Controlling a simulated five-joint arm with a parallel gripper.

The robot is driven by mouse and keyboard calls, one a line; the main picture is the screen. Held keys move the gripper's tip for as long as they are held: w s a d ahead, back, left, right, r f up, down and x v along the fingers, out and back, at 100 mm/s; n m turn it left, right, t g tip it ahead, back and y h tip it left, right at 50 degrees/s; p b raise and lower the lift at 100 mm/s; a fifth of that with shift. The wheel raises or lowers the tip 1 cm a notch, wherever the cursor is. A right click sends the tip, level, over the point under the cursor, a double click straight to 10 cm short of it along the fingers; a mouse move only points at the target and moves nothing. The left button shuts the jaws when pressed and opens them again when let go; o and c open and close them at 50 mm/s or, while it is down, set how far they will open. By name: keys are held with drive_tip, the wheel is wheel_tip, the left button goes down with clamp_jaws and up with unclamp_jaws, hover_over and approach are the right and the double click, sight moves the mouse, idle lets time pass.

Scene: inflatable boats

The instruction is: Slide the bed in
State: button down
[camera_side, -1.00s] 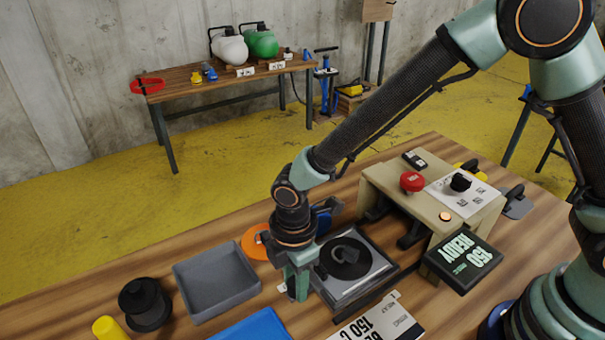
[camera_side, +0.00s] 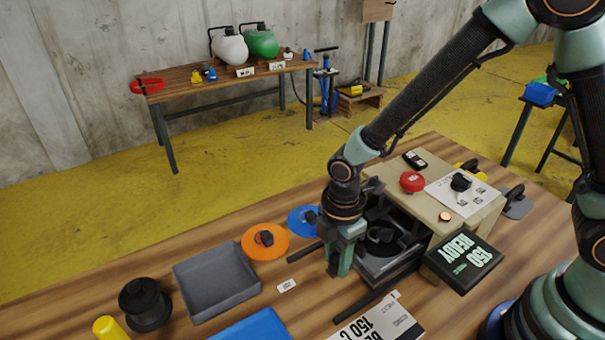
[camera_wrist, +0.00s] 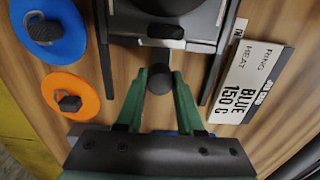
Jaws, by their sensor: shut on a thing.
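The bed (camera_side: 378,268) is a grey sliding plate with a black round piece (camera_side: 382,237) on it, now largely under the beige press (camera_side: 447,205). Its near end still shows outside the press, between two dark rails (camera_side: 372,297). My gripper (camera_side: 340,262) points down at the bed's near end. In the wrist view my gripper (camera_wrist: 161,82) is shut on the dark round knob (camera_wrist: 159,79) at the bed's front edge (camera_wrist: 150,42). The bed's far part is hidden by the press and my arm.
A display (camera_side: 464,256) reads 150 READY. An orange disc (camera_side: 280,246) and a blue disc (camera_side: 297,221) lie left of the rails.

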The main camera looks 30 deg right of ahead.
drive_tip(key=shift+d, duration=1.2)
drive_tip(key=c, duration=0.5)
unclamp_jaws()
drive_tip(key=shift+c, duration=0.2)
wheel_tip(320, 180, up, 12)
drive_tip(key=shift+r, duration=0.1)
